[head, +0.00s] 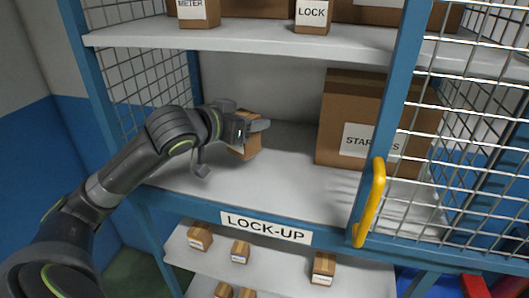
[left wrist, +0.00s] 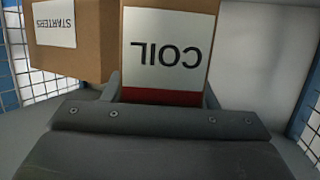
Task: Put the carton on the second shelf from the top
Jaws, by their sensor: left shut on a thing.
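A small brown carton (head: 244,150) is in my left gripper (head: 252,124), inside the blue-framed rack. In the left wrist view the carton (left wrist: 165,50) fills the space between the fingers and its white label reads COIL, upside down. The left gripper is shut on it, low over the shelf board (head: 280,190) above the LOCK-UP sign. I cannot tell whether the carton touches that board. The upper shelf (head: 240,40) runs above it. My right gripper is not in view.
A large STARTERS box (head: 345,110) stands to the right on the same board; it also shows in the left wrist view (left wrist: 75,60). A mesh door with a yellow handle (head: 370,202) covers the right side. Small boxes (head: 323,268) stand below. Board between carton and large box is clear.

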